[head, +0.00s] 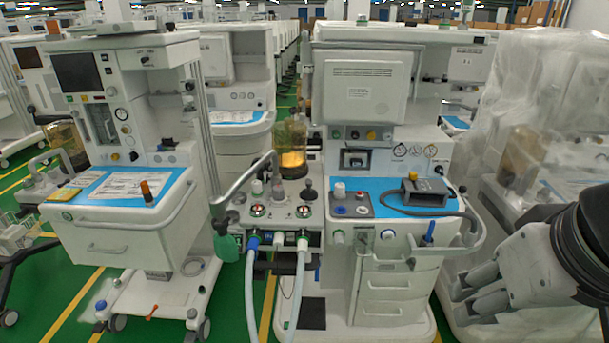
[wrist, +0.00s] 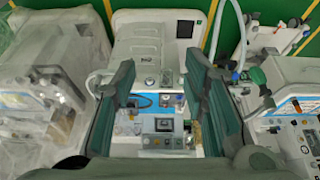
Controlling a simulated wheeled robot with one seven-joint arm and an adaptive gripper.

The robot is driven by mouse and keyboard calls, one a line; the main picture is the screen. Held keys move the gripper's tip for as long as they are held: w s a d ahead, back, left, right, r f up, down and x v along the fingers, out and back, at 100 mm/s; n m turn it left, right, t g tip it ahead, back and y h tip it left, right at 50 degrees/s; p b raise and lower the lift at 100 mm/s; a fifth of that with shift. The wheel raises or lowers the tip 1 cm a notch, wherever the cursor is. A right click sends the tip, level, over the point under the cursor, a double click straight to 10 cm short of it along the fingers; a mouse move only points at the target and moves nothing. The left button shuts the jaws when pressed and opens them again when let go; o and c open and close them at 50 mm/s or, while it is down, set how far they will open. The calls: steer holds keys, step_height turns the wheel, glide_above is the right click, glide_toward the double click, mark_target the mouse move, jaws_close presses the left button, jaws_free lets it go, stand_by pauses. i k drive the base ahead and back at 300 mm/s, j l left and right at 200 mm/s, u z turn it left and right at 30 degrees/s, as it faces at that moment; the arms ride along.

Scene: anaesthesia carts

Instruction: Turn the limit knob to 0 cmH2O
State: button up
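The middle anaesthesia cart (head: 388,240) stands upright in the head view. Its breathing block (head: 270,212) carries a black knob (head: 309,192) on a short stem, beside two round gauges; this may be the limit knob, but no scale or marking is readable. A white-capped knob (head: 339,190) stands to its right. My gripper (head: 458,300) is low at the right of the head view, clear of the knobs. In the wrist view its two fingers (wrist: 158,72) are wide apart with nothing held between them. The right-hand finger there hides part of the cart.
A grey device with a cable (head: 424,192) lies on the blue mat (head: 375,190). Pale hoses (head: 300,275) hang from the block's front. Another cart (head: 125,225) stands at left. A plastic-wrapped machine (head: 540,110) stands close at right. Green floor (head: 230,290) shows between the carts.

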mark_target(279, 189)
steer(key=i+u, duration=0.3)
steer(key=i, duration=0.2)
steer(key=i+u, duration=0.3)
steer(key=i, duration=0.2)
